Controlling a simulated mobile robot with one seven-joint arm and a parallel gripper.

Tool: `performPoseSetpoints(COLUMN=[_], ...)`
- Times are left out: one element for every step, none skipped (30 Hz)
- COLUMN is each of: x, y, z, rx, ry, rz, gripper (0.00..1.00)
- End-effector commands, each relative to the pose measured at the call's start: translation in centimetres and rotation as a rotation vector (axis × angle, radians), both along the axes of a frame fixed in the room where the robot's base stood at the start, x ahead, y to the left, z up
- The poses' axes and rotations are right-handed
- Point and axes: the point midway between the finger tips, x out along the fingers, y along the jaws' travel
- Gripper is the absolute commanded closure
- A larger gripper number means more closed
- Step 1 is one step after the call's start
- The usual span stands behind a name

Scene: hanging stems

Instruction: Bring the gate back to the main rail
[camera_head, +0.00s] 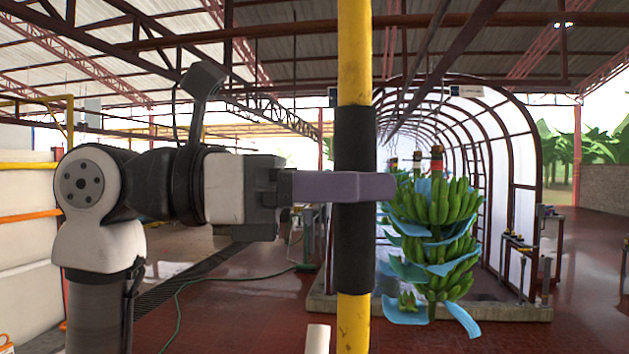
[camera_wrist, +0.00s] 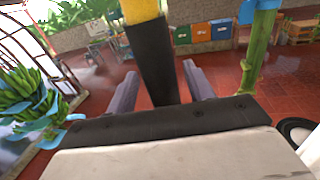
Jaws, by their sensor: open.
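A yellow upright pole (camera_head: 354,60) with a black sleeve (camera_head: 352,215) stands close in front of me; I take it for the handle of the gate. My gripper (camera_head: 385,187) reaches it from the left at sleeve height. In the wrist view my gripper (camera_wrist: 159,69) is open, with one purple finger on each side of the black sleeve (camera_wrist: 153,62). Gaps show between the sleeve and both fingers there. In the head view the near finger crosses in front of the sleeve and hides part of it. I cannot tell which overhead bar is the main rail.
A hanging banana bunch (camera_head: 435,230) with blue sheets is just right of the pole. An arched tunnel frame (camera_head: 530,150) stands behind it. A green hose (camera_head: 215,278) lies on the red floor.

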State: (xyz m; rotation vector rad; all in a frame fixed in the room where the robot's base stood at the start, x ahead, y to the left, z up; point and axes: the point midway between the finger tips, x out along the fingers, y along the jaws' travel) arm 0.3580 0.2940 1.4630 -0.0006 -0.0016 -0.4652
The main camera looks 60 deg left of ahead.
Motion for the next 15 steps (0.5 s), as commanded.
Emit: performPoseSetpoints(x=[0.0, 0.0, 0.0, -0.1, -0.3, -0.5, -0.8, -1.2, -1.8, -2.3, -2.9, -3.7, -4.3, -5.0, -5.9], y=[0.0, 0.0, 0.0, 0.1, 0.1, 0.3, 0.4, 0.6, 0.9, 1.1, 1.4, 1.9, 2.2, 2.5, 2.9], z=[0.0, 0.0, 0.0, 0.0, -0.1, -0.1, -0.1, -0.1, -0.1, -0.2, -0.2, -0.1, -0.2, -0.2, -0.1], rx=[0.000, 0.000, 0.000, 0.000, 0.000, 0.000, -0.001, -0.001, -0.001, -0.001, -0.001, -0.002, -0.002, -0.003, -0.003], ry=[0.001, 0.001, 0.001, 0.001, 0.001, 0.000, 0.000, 0.000, 0.000, 0.000, -0.002, -0.001, -0.001, -0.002, -0.001], rz=[0.000, 0.000, 0.000, 0.000, 0.000, 0.001, 0.001, 0.002, 0.002, 0.002, 0.002, 0.003, 0.003, 0.003, 0.003], gripper=[0.48, 0.48, 0.48, 0.48, 0.48, 0.48, 0.48, 0.48, 0.48, 0.48, 0.48, 0.48, 0.48, 0.48, 0.48])
